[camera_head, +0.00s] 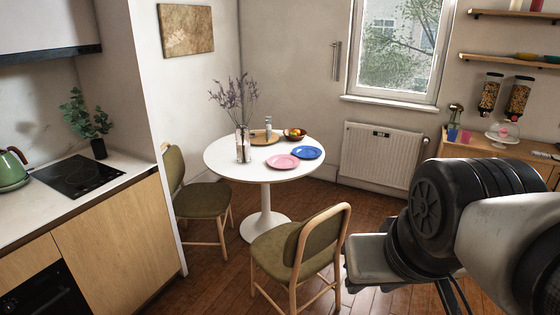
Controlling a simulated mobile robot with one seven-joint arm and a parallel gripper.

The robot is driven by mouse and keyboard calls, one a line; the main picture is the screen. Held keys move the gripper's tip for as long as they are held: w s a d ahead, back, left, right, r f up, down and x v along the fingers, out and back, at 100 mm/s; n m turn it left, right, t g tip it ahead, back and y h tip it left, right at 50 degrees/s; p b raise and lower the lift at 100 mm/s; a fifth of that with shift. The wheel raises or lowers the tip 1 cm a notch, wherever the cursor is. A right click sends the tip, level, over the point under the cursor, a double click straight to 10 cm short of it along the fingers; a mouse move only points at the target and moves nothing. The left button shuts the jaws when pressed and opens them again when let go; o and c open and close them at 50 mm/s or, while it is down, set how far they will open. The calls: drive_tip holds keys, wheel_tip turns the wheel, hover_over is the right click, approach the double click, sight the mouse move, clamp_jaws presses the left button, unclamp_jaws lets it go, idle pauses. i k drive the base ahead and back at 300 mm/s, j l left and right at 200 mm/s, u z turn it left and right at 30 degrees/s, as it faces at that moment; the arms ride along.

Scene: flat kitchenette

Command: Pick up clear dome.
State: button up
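A clear dome (505,128) stands on what looks like a white stand (502,139) on the wooden sideboard (466,148) at the right. It is small in the view, and something pinkish shows in or behind it. My arm fills the lower right, below the sideboard in the picture. My gripper is not in view, and nothing shows whether it holds anything.
A round white table (228,168) with plates, a fruit bowl and a vase stands mid-room. Chairs (300,250) (200,200) stand beside it. A radiator (382,155) is under the window. Cereal dispensers (517,97) hang above the sideboard. Some wooden floor (375,212) is clear.

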sight(506, 131)
drive_tip(key=z, duration=1.35)
drive_tip(key=i+z, duration=0.15)
drive_tip(key=i, duration=4.85)
drive_tip(key=i+l+u, duration=0.2)
drive_tip(key=i, duration=0.95)
drive_tip(key=j, duration=0.1)
